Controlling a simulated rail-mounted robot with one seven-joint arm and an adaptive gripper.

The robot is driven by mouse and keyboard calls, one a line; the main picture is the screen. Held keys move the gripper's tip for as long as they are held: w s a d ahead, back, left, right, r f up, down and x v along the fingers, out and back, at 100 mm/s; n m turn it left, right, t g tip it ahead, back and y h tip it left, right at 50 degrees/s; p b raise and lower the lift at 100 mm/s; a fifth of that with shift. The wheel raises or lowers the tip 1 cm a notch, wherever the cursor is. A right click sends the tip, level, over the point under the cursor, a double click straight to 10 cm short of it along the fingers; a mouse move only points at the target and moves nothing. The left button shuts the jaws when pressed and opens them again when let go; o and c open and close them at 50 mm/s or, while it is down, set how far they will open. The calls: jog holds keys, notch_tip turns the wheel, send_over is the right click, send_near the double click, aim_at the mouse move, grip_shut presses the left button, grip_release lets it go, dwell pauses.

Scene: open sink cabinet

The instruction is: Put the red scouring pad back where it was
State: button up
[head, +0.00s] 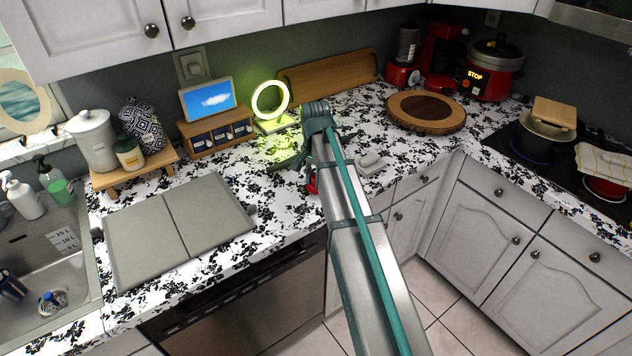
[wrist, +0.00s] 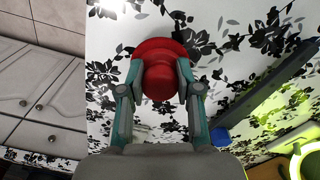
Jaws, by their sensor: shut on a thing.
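The red scouring pad (wrist: 160,69) is a round red disc with a knob-like middle in the wrist view. My gripper (wrist: 160,84) is shut on it, with one finger on each side of the knob. Patterned countertop shows around the pad; I cannot tell whether the pad touches it. In the head view a small bit of the red pad (head: 311,184) shows beside my arm, near the counter's front edge. Most of my gripper is hidden there behind my arm.
A glowing ring lamp (head: 270,99) and a small drawer box (head: 217,133) stand behind. A grey folding board (head: 180,229) lies left, beside the sink (head: 50,265). A small grey dish (head: 371,163) sits just right of my arm. A round wooden board (head: 426,112) lies further right.

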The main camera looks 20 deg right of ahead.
jog(key=shift+f, duration=0.85)
jog(key=shift+f, duration=0.1)
jog(key=o, duration=1.1)
notch_tip(320, 180, up, 12)
jog(key=shift+r+b, duration=0.1)
jog(key=shift+b, duration=1.05)
